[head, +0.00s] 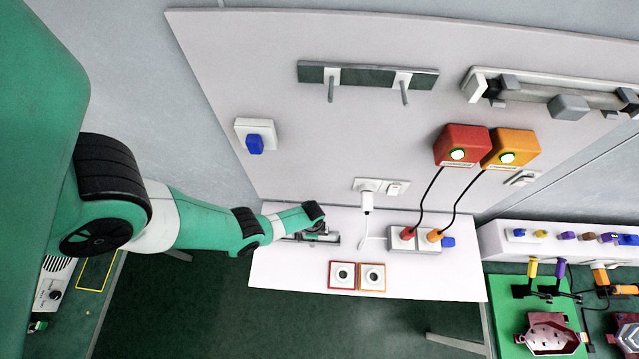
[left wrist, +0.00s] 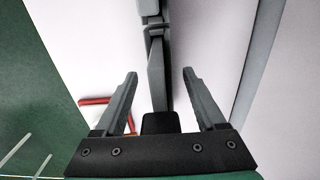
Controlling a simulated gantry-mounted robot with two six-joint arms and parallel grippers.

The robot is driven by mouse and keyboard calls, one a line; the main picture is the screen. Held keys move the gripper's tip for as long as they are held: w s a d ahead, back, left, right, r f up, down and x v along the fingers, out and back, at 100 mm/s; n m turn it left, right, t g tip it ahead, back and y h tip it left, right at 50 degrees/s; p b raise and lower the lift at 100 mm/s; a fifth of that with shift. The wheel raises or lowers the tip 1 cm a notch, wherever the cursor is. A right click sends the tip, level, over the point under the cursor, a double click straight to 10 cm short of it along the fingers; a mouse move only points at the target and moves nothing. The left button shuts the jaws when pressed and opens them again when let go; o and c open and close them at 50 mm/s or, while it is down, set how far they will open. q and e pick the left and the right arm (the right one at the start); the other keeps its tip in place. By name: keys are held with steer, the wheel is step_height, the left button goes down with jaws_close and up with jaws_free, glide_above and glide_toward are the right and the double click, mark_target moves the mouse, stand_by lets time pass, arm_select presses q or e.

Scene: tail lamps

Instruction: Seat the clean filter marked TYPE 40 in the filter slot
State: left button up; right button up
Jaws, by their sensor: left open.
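My left gripper (head: 322,233) hovers over or at a dark grey fixture (head: 334,240) at the back left of the white table. In the left wrist view my left gripper (left wrist: 158,95) is open, its two fingers apart on either side of a long dark grey part (left wrist: 154,60). I cannot tell whether they touch it. A red-framed square (head: 342,275) and an orange-framed square (head: 372,277), each with a dark round centre, lie at the table's front. No TYPE 40 marking is readable, and I cannot identify the filter or its slot. My right gripper is not in view.
A socket block (head: 420,238) with red and orange plugs stands on the white table (head: 440,282). Cords run up to a red box (head: 461,146) and an orange box (head: 510,149) on the wall panel. A white plug (head: 367,201) hangs at the panel's lower edge.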

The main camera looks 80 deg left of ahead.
arm_select(q)
jaws_close()
jaws_free()
stand_by(0.6)
